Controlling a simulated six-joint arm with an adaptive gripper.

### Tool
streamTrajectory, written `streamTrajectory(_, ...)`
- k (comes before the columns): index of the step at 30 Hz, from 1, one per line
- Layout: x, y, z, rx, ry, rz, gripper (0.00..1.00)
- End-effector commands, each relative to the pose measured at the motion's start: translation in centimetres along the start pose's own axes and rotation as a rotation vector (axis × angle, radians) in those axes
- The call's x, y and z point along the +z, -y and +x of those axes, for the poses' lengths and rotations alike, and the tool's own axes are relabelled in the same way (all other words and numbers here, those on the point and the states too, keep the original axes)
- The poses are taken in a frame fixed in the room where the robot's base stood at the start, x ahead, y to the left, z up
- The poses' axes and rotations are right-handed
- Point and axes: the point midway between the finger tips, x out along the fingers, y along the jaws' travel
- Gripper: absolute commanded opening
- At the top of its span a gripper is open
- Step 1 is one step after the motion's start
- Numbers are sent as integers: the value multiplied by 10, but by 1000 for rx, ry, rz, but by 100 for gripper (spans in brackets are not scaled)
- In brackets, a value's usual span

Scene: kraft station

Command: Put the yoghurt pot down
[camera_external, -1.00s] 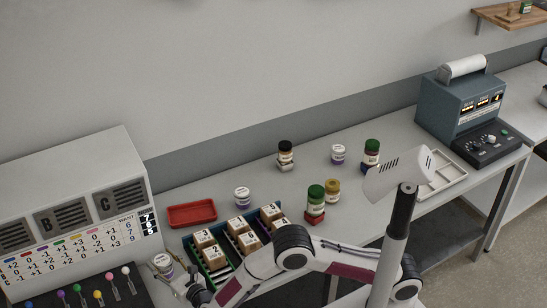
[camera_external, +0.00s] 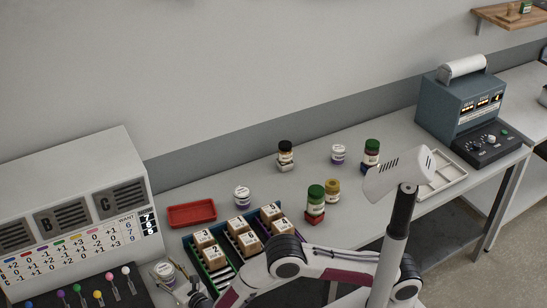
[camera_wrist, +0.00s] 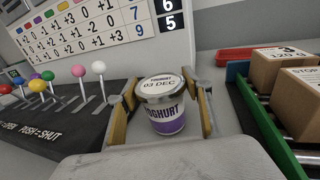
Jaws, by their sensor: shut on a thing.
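The yoghurt pot (camera_wrist: 163,117), white and purple with a lid marked 03 DEC, is upright between the two yellow-lined fingers of my gripper (camera_wrist: 163,108) in the wrist view. My gripper is shut on it. In the external view the pot (camera_external: 165,270) is at the lower left, between the lever panel and the tray of boxes, with my gripper (camera_external: 178,286) around it.
The lever panel (camera_wrist: 50,125) is close on the left. The green-sided tray (camera_wrist: 262,125) with several numbered boxes is close on the right. A red tray (camera_external: 192,214) and another white pot (camera_external: 242,197) stand behind. Jars stand farther right on the bench.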

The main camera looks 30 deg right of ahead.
Motion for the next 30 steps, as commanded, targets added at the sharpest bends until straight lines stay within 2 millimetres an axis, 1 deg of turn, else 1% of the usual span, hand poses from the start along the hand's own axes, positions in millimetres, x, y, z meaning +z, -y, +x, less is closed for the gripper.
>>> streamTrajectory(6,1,0,0,0,1,1,24)
streamTrajectory(14,-4,0,0,0,1,0,24)
streamTrajectory(15,-4,0,0,0,0,0,60)
streamTrajectory(16,-4,0,0,0,0,0,66)
streamTrajectory(26,-4,0,0,0,0,0,66)
streamTrajectory(30,-4,-1,-3,1,0,-1,66)
